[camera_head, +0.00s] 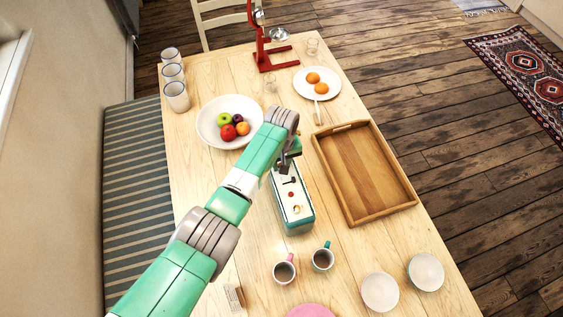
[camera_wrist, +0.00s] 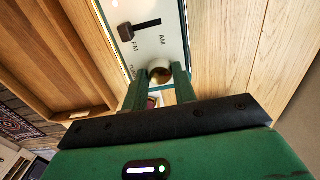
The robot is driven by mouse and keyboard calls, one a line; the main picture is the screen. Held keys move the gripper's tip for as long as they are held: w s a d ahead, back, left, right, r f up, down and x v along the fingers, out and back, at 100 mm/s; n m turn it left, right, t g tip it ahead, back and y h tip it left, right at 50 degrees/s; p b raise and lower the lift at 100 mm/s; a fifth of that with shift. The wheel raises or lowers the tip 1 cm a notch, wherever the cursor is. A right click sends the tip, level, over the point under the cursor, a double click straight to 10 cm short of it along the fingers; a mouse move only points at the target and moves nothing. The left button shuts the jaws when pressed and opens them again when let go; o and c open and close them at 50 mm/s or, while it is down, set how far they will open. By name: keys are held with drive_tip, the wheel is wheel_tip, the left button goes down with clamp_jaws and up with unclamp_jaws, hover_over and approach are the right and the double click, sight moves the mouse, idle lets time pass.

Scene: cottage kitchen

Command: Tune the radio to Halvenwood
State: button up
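The radio (camera_head: 296,212), teal with a white control face, lies on the table below my forearm. In the wrist view its white face (camera_wrist: 148,38) shows a dark slider switch (camera_wrist: 126,32) between the letters FM and AM. In the head view my gripper (camera_head: 288,158) is at the radio's far end, and my arm hides that end.
A wooden tray (camera_head: 365,172) stands close to the right of the radio. Two mugs (camera_head: 284,271) stand just in front of it. A fruit bowl (camera_head: 208,121) is beyond my arm at the left. Two pale bowls (camera_head: 380,291) are at the front right.

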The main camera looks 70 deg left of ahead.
drive_tip(key=shift+m, duration=0.3)
drive_tip(key=shift+c, duration=0.3)
drive_tip(key=m, duration=0.2)
drive_tip(key=shift+m, duration=0.4)
drive_tip(key=m, duration=0.3)
drive_tip(key=shift+m+p, duration=0.3)
drive_tip(key=shift+p, duration=0.05)
drive_tip(key=m, duration=0.6)
drive_tip(key=shift+m, duration=0.3)
drive_tip(key=o, duration=1)
